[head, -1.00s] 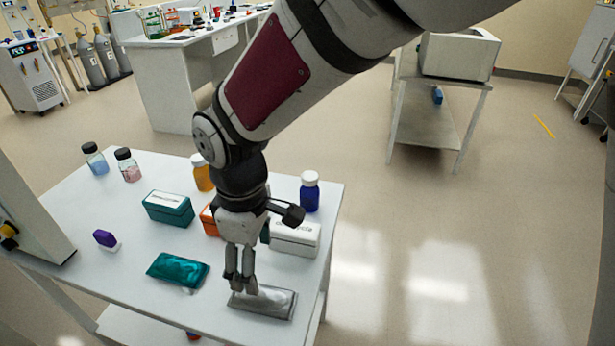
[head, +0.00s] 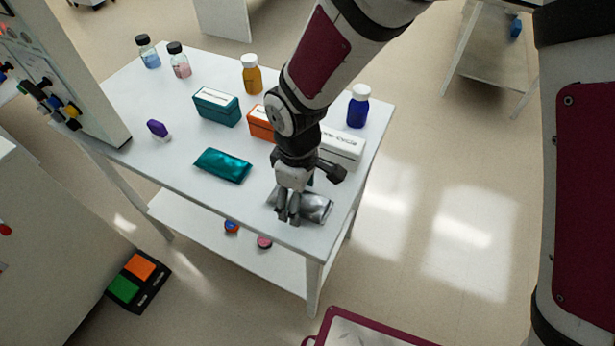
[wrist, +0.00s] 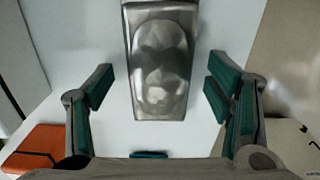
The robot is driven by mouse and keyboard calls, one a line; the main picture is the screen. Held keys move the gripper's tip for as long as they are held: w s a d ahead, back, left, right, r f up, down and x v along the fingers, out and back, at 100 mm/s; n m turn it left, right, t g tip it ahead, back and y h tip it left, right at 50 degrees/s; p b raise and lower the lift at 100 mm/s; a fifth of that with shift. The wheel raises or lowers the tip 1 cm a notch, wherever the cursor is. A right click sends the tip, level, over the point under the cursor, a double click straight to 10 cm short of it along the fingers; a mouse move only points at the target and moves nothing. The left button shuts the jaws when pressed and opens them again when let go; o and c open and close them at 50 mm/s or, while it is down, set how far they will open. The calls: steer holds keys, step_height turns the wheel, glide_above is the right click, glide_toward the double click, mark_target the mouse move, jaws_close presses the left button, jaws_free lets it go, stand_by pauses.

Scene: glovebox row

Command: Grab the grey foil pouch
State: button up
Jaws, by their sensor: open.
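The grey foil pouch (head: 314,207) lies flat on the white table near its front right corner. In the wrist view the pouch (wrist: 160,65) runs from the top edge to the middle, between and beyond the two fingers. My gripper (head: 288,214) is above the pouch and hides part of it in the head view. In the wrist view my gripper (wrist: 164,92) is open and empty, with its teal finger pads apart on either side of the pouch. Whether the fingertips touch the pouch or table is unclear.
A teal pouch (head: 222,165) lies to the left. An orange box (head: 261,122) and a white box (head: 342,148) stand just behind my gripper. A teal box (head: 216,107), a blue bottle (head: 358,106) and an amber bottle (head: 251,75) stand farther back.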

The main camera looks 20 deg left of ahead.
steer(key=c, duration=1.3)
